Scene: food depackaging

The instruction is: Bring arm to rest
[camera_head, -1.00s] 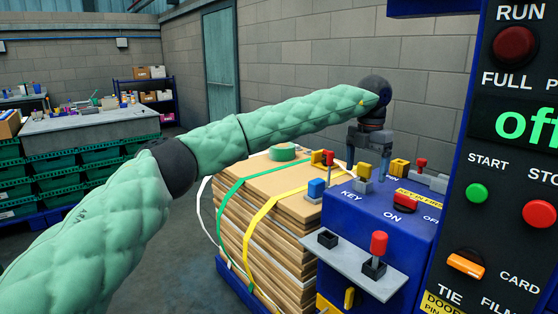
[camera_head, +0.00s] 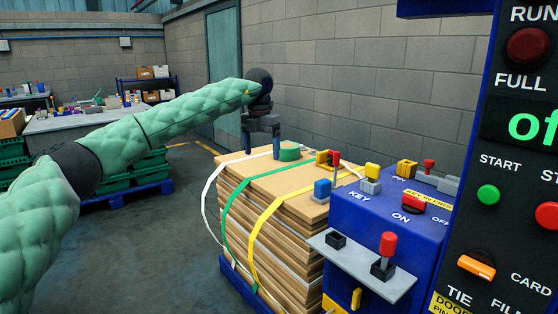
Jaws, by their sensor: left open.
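My left arm, in a green quilted sleeve, comes in from the left edge of the head view. My left gripper (camera_head: 261,150) points down at its end, above or behind the far left corner of the strapped cardboard stack (camera_head: 277,236). The gripper is open and nothing shows between its fingers. I cannot tell whether it touches the stack. My right gripper is not in view.
A blue control box (camera_head: 388,225) with switches and levers stands right of the stack. A black panel (camera_head: 505,140) with buttons fills the right edge. Green crates (camera_head: 112,178) stand at the left. The floor between is clear.

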